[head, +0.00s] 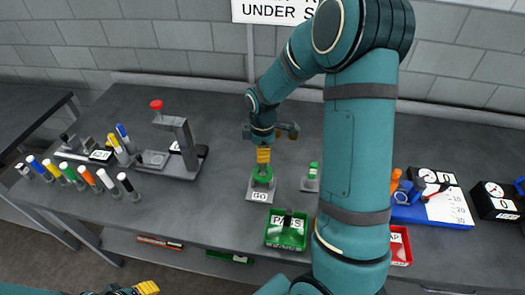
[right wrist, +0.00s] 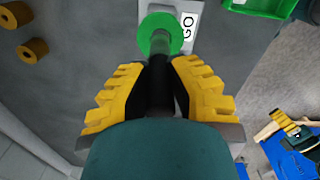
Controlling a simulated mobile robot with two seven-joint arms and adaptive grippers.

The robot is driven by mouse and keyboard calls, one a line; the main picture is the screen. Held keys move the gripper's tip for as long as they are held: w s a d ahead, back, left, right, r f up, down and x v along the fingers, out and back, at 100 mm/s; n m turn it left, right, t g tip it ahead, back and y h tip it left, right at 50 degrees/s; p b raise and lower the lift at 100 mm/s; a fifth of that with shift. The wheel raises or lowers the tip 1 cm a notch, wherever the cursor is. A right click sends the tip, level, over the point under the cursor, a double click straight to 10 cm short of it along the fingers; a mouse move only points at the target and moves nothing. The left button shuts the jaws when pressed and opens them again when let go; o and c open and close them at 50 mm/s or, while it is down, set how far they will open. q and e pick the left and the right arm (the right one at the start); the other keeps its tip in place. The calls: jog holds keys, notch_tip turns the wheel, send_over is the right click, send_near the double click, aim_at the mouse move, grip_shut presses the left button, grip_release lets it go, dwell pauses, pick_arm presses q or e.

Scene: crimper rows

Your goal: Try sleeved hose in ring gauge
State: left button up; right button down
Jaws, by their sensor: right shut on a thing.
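In the head view my right gripper (head: 263,157) points down over the green ring gauge (head: 262,177) on its plate marked GO. In the right wrist view its yellow fingers (right wrist: 158,82) are shut on a black hose (right wrist: 161,92). The hose runs from the fingers to the green ring (right wrist: 160,33). Its far end overlaps a darker green patch at the ring's middle. I cannot tell whether it is inside the ring or just above it. My left gripper (head: 147,287) shows only a yellow fingertip at the bottom edge in the head view; its opening is unclear.
A green PASS tray (head: 270,242) holding a dark piece stands in front of the gauge. A plate with a green piece (head: 312,172) is to its right. A red tray (head: 407,253), timers and a press (head: 180,165) stand further out. Several coloured hoses (head: 68,172) stand left.

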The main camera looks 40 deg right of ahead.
jog(key=shift+f+b, duration=2.05)
jog(key=shift+f, duration=0.6)
dwell(2.6)
jog(key=shift+a, duration=0.1)
dwell(0.7)
jog(key=shift+r+p, duration=3.35)
jog(key=shift+r, duration=1.2)
